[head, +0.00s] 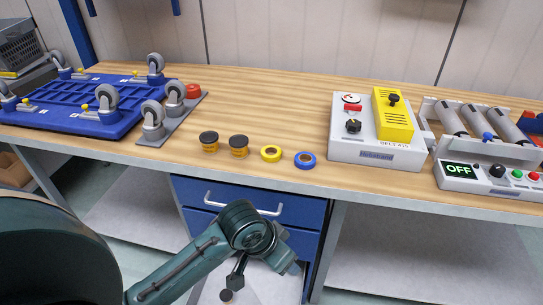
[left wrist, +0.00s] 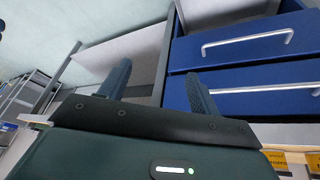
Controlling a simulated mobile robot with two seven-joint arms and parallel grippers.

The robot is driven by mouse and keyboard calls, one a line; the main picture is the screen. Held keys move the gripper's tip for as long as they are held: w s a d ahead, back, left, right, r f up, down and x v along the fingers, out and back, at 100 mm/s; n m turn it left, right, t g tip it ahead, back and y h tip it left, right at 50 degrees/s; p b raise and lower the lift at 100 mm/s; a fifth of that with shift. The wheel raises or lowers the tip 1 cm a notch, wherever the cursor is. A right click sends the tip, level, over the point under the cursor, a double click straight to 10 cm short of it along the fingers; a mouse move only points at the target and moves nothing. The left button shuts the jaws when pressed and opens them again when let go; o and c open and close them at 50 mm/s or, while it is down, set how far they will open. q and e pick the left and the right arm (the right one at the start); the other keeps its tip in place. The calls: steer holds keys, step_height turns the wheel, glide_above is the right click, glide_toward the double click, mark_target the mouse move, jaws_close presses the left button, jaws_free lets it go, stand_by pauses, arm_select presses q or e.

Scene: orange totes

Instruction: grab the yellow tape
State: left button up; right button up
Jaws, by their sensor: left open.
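The yellow tape (head: 271,153) is a small yellow ring lying flat on the wooden workbench, near its front edge. A blue tape roll (head: 305,160) lies just to its right. My left arm reaches in from the lower left in the head view, below and in front of the bench edge, well apart from the tape. In the left wrist view my left gripper (left wrist: 158,84) is open, with two dark fingers spread and nothing between them. The tape is not in the left wrist view. My right gripper is in neither view.
Two black-and-yellow round pieces (head: 239,145) stand left of the tape. A white box with a yellow unit (head: 393,113) is at right. A blue caster-wheeled platform (head: 80,106) fills the left. Blue drawers (head: 250,194) with handles sit under the workbench (head: 270,98).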

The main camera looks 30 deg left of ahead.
arm_select(q)
steer(key=w+a+r, duration=0.2)
steer(key=w+r, duration=0.1)
steer(key=w, duration=0.4)
steer(key=n+y, duration=0.2)
steer(key=n, duration=0.2)
glide_toward(269, 149)
steer(key=x, duration=0.2)
steer(key=s+x, duration=0.1)
steer(key=x, duration=0.2)
steer(key=d+x, duration=0.1)
steer(key=x, duration=0.1)
steer(key=shift+d+f, duration=0.15)
steer(key=shift+f, duration=0.3)
steer(key=shift+c, duration=0.4)
steer(key=c, duration=0.7)
steer(key=shift+o, duration=0.2)
